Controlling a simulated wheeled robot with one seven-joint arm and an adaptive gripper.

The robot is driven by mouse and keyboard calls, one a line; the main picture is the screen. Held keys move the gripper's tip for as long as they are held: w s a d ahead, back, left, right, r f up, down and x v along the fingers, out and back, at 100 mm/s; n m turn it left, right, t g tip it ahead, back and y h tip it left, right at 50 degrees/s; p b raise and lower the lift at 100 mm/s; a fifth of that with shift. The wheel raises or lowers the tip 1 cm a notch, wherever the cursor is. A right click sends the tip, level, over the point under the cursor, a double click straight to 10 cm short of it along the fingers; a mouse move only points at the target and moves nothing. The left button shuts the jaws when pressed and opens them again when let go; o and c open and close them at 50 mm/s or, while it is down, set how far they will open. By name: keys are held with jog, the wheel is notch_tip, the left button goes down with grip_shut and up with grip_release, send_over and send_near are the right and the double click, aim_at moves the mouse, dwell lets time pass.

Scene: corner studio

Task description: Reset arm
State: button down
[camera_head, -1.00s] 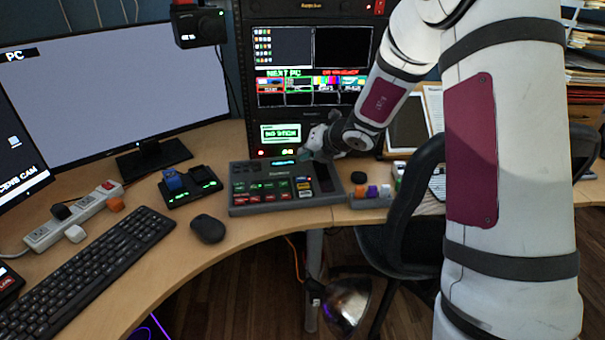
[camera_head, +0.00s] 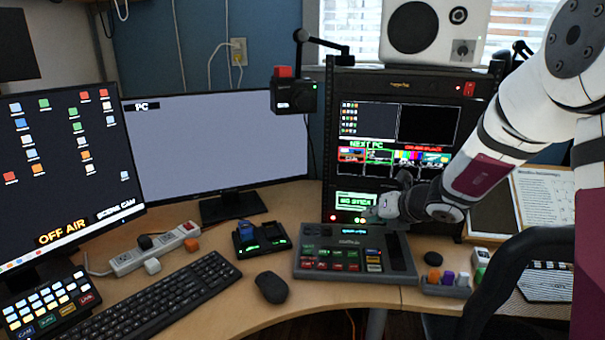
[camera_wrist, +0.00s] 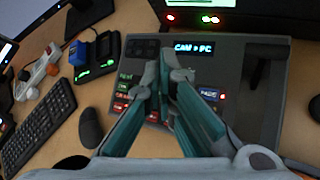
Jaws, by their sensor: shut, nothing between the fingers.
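My gripper (camera_head: 382,212) is at the back edge of the grey switcher panel (camera_head: 402,262), in front of the equipment rack, in the head view. In the wrist view my gripper (camera_wrist: 166,78) has its fingertips together with nothing between them. Below it lies the switcher panel (camera_wrist: 225,65), with lit buttons and a small display reading "CAM PC". The fingers hide part of the button rows. I cannot tell whether the fingertips touch the panel.
A mouse (camera_head: 271,287), keyboard (camera_head: 165,303), battery charger (camera_head: 262,246) and power strip (camera_head: 150,256) lie left of the panel. A small tray (camera_head: 446,289) of coloured pieces sits right. A black chair (camera_head: 510,270) stands close by my arm. Monitors and the rack (camera_head: 470,85) stand behind.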

jog(key=s+a+r+n+g+y, duration=0.2)
jog(key=s+a+r+n+y, duration=0.1)
jog(key=s+a+r+n, duration=0.7)
jog(key=s+a+r+n+g, duration=0.2)
jog(key=s+a+n+g, duration=0.1)
jog(key=s+n, duration=0.9)
jog(key=s+d+f+n+g+h, duration=0.25)
jog(key=s+d+n, duration=0.35)
jog(key=s, duration=0.6)
jog(key=s+d+f+n+g+h, duration=0.1)
jog(key=s+d+n+h, duration=0.3)
jog(key=s+n, duration=0.6)
notch_tip(320, 180, up, 14)
jog(key=s+d+m+t+p, duration=0.1)
jog(key=s+t+p, duration=0.1)
jog(key=p, duration=1.1)
jog(key=shift+s+r+t+h, duration=0.25)
jog(key=shift+s+t+h, duration=0.15)
jog(key=shift+t+h, duration=0.05)
